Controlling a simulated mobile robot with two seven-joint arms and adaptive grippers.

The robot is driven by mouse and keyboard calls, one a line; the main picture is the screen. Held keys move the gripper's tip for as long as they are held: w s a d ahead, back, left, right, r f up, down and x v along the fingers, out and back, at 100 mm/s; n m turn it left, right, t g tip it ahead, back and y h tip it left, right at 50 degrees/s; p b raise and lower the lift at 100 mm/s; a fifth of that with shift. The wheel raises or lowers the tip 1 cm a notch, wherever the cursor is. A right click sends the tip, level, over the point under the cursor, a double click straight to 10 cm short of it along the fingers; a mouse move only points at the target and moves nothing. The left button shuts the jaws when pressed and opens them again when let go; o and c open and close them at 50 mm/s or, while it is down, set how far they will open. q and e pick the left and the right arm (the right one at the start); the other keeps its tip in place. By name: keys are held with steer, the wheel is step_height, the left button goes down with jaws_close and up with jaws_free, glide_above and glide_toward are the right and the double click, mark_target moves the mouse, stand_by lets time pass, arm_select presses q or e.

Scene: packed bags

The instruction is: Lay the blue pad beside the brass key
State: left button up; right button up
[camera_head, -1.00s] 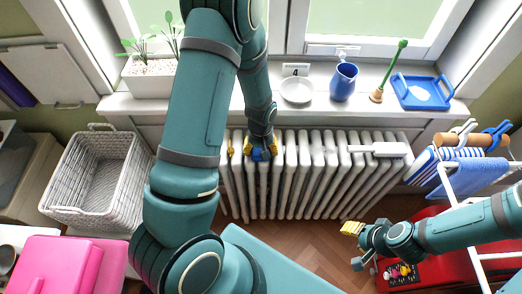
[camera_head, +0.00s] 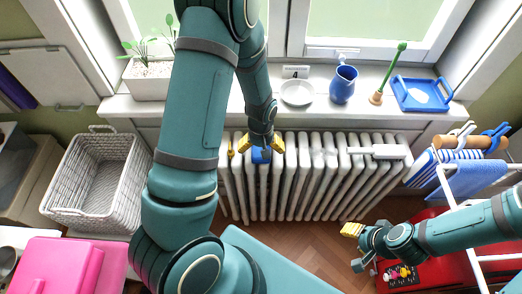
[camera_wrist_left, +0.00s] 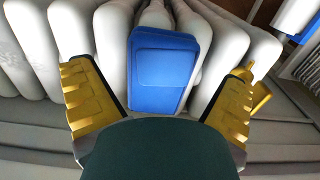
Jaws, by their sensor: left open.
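The blue pad (camera_head: 261,156) lies on top of the white radiator, near its left end. In the left wrist view the pad (camera_wrist_left: 163,70) lies flat across the ribs between my left fingers, with a gap on each side. My left gripper (camera_head: 261,144) is open and just above it, not holding it. A small brass-coloured piece (camera_head: 231,147), which looks like the brass key, lies left of the pad on the radiator. In the left wrist view the key (camera_wrist_left: 262,97) is partly hidden behind a finger.
The radiator (camera_head: 312,175) stands under a sill with a white dish (camera_head: 297,92), a blue jug (camera_head: 343,83) and a blue tray (camera_head: 421,93). A white object (camera_head: 378,150) lies at the radiator's right. A wicker basket (camera_head: 98,185) stands left.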

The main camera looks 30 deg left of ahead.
arm_select(q)
step_height(320, 180, up, 10)
steer(key=p, duration=0.2)
steer(key=s+d+f+m+h, duration=0.1)
steer(key=s+d+f, duration=0.2)
steer(key=d, duration=0.2)
steer(key=s+d+f+m+t+h, duration=0.1)
steer(key=s+d+f+m, duration=0.1)
steer(key=d, duration=0.4)
steer(key=s+d+f+m+h, duration=0.1)
steer(key=s+d+f+h, duration=0.1)
steer(key=s+d+f, duration=0.3)
steer(key=shift+d+f+m+t, duration=0.3)
steer(key=shift+d+f+m, duration=0.1)
steer(key=shift+d, duration=0.25)
steer(key=shift+a, duration=0.1)
